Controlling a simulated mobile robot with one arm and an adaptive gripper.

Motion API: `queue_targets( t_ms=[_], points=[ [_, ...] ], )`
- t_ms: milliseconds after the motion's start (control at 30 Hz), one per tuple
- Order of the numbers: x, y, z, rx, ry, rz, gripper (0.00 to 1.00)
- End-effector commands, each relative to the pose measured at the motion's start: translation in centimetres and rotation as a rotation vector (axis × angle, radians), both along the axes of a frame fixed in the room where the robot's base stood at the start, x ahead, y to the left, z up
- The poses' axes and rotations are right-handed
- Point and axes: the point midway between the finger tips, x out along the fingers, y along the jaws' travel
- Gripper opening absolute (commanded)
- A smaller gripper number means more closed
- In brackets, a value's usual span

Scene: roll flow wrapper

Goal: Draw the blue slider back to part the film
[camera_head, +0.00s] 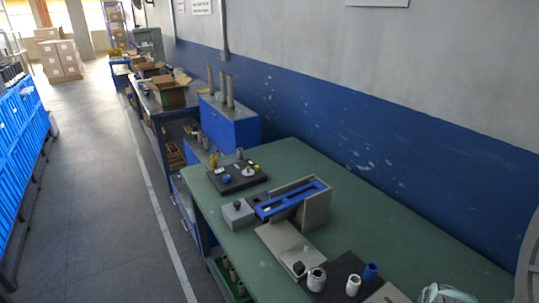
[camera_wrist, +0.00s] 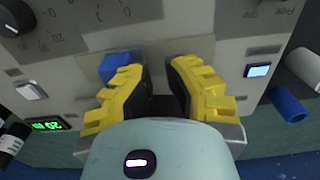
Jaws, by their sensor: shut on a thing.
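In the wrist view my gripper (camera_wrist: 160,72) has two yellow ridged fingers with black inner pads, close together over a light grey panel. A dark part (camera_wrist: 165,104) lies between the pads, and my fingers are shut on it; its shape is mostly hidden. A small blue block (camera_wrist: 115,63) stands on the panel just beyond the left finger, which covers part of it. I cannot tell whether this block joins the held part. No film is clear to me. In the head view a grey unit with a blue slotted top (camera_head: 292,202) stands on the green table; my gripper is not seen there.
Around my gripper are a black dial (camera_wrist: 14,18), a white switch (camera_wrist: 32,89), a green-lit display (camera_wrist: 46,125) and a blue-lit display (camera_wrist: 259,71). A blue cylinder (camera_wrist: 288,104) lies at right. The green table (camera_head: 420,258) also bears a dark board (camera_head: 222,182) with small parts.

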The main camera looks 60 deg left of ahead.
Motion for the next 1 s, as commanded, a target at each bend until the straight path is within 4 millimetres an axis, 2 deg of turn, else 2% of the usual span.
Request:
queue_targets(
  t_ms=[33,533,1000],
  points=[
    [-0.1,-0.8,-0.6,-0.007,-0.002,-0.003,0.0],
    [-0.3,-3.5,-0.6,-0.004,-0.001,-0.003,0.0],
    [-0.3,-1.9,-0.6,0.003,0.001,0.003,0.0]
  ],
)
